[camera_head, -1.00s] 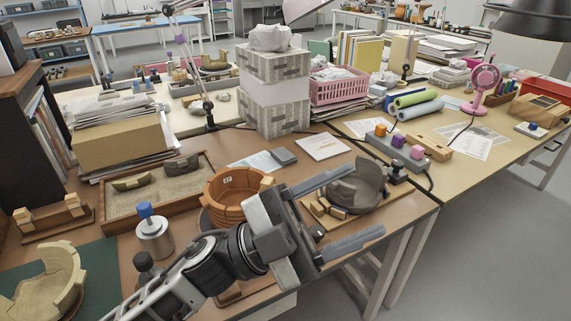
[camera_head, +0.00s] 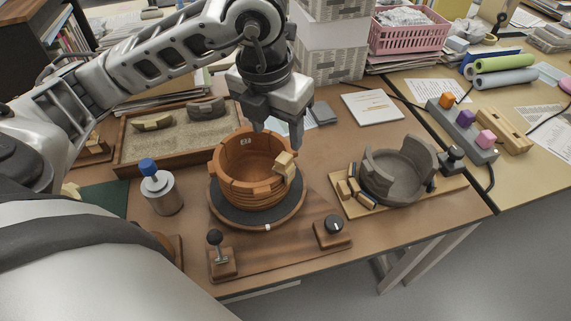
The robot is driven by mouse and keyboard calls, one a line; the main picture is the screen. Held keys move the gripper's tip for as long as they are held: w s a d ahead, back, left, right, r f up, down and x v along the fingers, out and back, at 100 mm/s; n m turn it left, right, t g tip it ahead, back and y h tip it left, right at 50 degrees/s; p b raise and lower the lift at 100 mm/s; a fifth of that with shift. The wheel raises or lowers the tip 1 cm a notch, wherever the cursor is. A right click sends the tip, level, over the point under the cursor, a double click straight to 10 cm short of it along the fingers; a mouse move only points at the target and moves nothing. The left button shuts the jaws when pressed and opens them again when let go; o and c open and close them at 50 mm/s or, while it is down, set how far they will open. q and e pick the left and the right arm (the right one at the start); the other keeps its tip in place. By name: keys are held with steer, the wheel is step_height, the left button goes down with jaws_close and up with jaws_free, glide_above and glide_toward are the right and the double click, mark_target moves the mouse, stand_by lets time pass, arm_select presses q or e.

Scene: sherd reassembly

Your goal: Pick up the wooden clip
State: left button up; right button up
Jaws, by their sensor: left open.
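A pale wooden clip (camera_head: 284,166) sits on the right side of the rim of the terracotta pot (camera_head: 240,178). The pot is built of sherds, with an uneven rim, and stands on a dark round turntable (camera_head: 227,209). My left gripper (camera_head: 278,128) points down just above and behind the clip, over the pot's back right edge. Its two fingers are apart with nothing seen between them. My right gripper is not in view.
A metal canister with a blue knob (camera_head: 150,168) stands left of the pot. A knob block (camera_head: 333,228) and a small lever (camera_head: 216,240) are in front. A sand tray (camera_head: 128,160) lies behind left. Bare tabletop shows near the front right edge.

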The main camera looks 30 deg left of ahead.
mark_target(284, 158)
arm_select(q)
steer(key=f, duration=0.4)
steer(key=shift+w+f, duration=0.3)
steer(key=shift+w, duration=0.1)
steer(key=shift+w+d+f+p, duration=0.1)
steer(key=shift+f+p, duration=0.05)
steer(key=shift+f, duration=0.75)
steer(key=shift+w+d+f+p, duration=0.1)
steer(key=shift+d+f, duration=0.05)
steer(key=shift+f, duration=0.7)
steer(key=shift+w+d+f+p, duration=0.1)
steer(key=shift+f+p, duration=0.05)
steer(key=shift+f, duration=0.75)
steer(key=c, duration=0.8)
